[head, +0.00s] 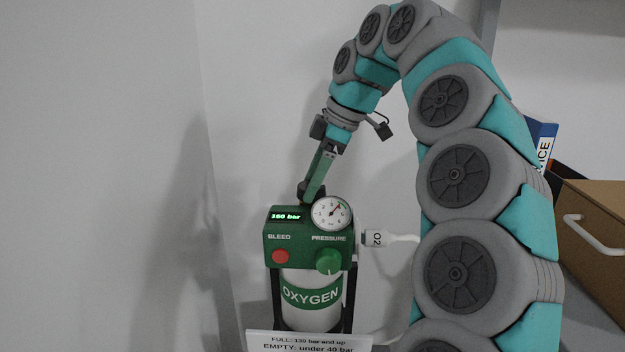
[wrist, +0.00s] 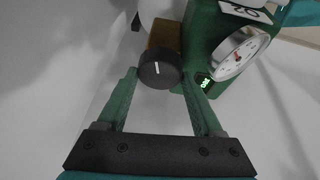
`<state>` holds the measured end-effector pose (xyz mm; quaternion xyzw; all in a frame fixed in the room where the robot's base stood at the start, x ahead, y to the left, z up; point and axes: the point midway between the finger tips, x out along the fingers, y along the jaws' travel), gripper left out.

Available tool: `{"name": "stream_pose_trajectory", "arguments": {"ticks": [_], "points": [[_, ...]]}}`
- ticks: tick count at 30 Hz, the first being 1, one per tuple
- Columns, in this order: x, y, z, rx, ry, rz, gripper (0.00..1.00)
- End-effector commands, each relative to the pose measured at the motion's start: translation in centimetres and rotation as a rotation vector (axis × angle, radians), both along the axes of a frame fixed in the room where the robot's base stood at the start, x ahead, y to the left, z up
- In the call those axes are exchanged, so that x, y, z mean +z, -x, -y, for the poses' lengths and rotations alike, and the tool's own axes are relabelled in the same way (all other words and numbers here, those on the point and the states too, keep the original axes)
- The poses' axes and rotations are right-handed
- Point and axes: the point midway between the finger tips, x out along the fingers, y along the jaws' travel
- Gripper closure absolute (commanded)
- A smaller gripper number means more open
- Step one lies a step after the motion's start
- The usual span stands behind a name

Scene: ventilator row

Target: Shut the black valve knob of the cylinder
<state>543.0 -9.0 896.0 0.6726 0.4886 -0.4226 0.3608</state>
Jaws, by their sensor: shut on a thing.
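The oxygen cylinder (head: 311,308) stands upright, white with a green OXYGEN band, under a green valve block (head: 290,244). The black valve knob (wrist: 160,70) has a white line on its face and sits on a brass-coloured stem behind the block. My gripper (wrist: 160,80) has its two green fingers on either side of the knob and is shut on it. In the head view my gripper (head: 312,186) reaches down behind the block, and the knob is mostly hidden there.
The block carries a round gauge (head: 331,212), a lit display (head: 286,216) that seems to read 160 bar, a red BLEED button (head: 281,257) and a green PRESSURE knob (head: 328,261). An O2 hose plug (head: 376,239) is at its right. A brown box (head: 597,225) stands farther right.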

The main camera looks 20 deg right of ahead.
Motion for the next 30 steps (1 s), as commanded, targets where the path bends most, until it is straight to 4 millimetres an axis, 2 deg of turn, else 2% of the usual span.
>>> {"name": "stream_pose_trajectory", "arguments": {"ticks": [9, 23, 24, 30], "points": [[0.0, -0.11, 0.12, 0.086, 0.002, 0.003, 0.88], [0.07, -0.1, 0.06, 0.099, 0.0, 0.004, 0.88], [0.07, -0.1, 0.06, 0.099, 0.0, 0.004, 0.31], [0.04, -0.08, 0.05, 0.099, 0.001, 0.002, 0.09]]}}
